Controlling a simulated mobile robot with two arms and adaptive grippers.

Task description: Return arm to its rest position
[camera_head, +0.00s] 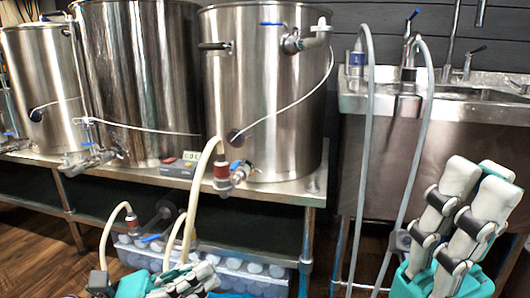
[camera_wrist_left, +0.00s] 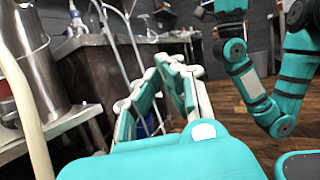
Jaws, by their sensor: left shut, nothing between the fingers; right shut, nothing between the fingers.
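My left gripper (camera_head: 190,282) shows at the bottom edge of the head view, below the front of the steel table, partly cut off by the frame. In the left wrist view its fingers (camera_wrist_left: 178,66) come together at the tips, with nothing between them. My right gripper (camera_head: 478,180) stands at the right of the head view, fingers pointing up, shut and empty, in front of the sink cabinet. My other teal arm also shows at the upper right of the left wrist view.
Large steel kettles (camera_head: 262,95) stand on a steel table (camera_head: 308,188). Hoses hang from their valves, one close to my left gripper. A crate (camera_head: 232,278) sits under the table. A steel sink (camera_head: 450,115) with hanging grey hoses is at the right. Wooden floor shows at the left.

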